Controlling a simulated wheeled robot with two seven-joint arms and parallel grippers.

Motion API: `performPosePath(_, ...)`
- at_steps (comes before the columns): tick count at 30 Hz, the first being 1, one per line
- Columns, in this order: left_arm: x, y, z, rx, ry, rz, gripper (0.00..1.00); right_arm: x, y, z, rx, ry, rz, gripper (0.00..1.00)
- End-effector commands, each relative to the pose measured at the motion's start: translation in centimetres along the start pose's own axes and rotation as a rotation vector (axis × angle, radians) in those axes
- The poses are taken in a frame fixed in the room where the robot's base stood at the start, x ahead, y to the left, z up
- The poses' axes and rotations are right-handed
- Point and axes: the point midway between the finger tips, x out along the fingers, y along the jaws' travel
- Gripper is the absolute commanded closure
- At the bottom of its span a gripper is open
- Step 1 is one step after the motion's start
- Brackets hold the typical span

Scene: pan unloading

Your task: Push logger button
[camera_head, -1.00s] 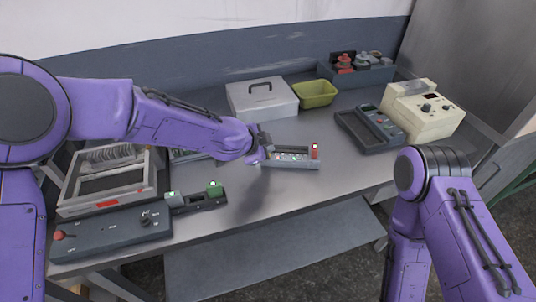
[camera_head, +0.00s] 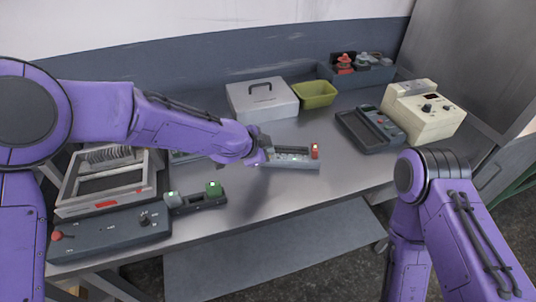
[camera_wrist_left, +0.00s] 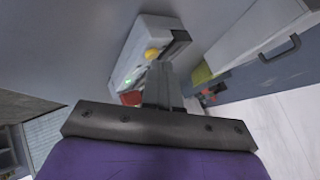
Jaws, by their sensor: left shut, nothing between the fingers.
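My left gripper (camera_head: 264,155) is shut and empty, at the left end of a small grey device (camera_head: 292,163) with a red-orange block at its right end. I cannot tell from the head view whether it touches the device. In the left wrist view, the closed fingers (camera_wrist_left: 160,85) point at a pale housing (camera_wrist_left: 134,47) with a round yellow button (camera_wrist_left: 152,54), a small green light and a red part beside the fingers. No label marks which device is the logger. My right gripper is out of view; only that arm shows.
A dark keypad unit (camera_head: 370,129) and a cream instrument (camera_head: 424,112) stand right. A control panel (camera_head: 110,235) is front left. The table's front right is clear.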

Motion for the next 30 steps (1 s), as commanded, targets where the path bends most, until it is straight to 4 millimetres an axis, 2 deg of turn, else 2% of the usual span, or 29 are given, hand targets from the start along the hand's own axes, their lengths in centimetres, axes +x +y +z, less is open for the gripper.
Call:
performPosePath(7,-1.3,-0.9,-0.9,0.0,0.0,0.0,1.0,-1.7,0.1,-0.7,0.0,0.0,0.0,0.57)
performPosePath(17,-1.4,-1.0,-1.0,0.001,0.0,0.0,1.0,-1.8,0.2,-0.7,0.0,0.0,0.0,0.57)
performPosePath(30,-5.1,-3.7,-3.7,0.001,0.0,0.001,1.0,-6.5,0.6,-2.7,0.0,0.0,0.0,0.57)
